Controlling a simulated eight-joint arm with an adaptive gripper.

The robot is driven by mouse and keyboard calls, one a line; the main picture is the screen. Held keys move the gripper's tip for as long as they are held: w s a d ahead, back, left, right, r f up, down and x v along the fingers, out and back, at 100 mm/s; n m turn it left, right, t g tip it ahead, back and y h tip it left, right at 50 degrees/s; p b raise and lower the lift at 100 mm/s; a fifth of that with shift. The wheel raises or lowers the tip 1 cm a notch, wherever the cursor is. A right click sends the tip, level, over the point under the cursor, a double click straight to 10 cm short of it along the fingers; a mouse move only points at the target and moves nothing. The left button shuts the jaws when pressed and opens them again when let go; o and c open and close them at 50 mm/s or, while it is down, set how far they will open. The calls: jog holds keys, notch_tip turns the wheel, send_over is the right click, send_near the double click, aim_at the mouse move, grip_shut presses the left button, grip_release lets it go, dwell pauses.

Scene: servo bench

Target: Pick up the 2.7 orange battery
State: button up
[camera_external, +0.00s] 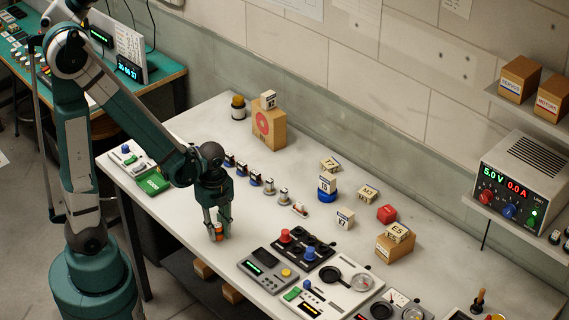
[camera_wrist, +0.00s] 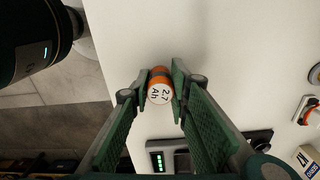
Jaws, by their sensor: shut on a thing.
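The orange battery (camera_wrist: 160,86) has a white end cap marked "2.7 Ah" in the wrist view. It sits between the two green fingers of my gripper (camera_wrist: 160,88), which are shut on its sides. In the external view my gripper (camera_external: 218,228) points down near the table's front edge. The orange battery (camera_external: 218,234) shows low between the fingertips there. I cannot tell whether its bottom touches the table.
A grey device with a green display (camera_external: 267,270) stands close to the right of my gripper. A green board (camera_external: 153,182) lies at left. The white table (camera_external: 190,250) ends close in front.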

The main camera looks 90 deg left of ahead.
aim_at(217, 225)
jog(key=shift+r, duration=0.1)
jog(key=shift+r+p, duration=1.15)
jog(key=shift+r, duration=3.75)
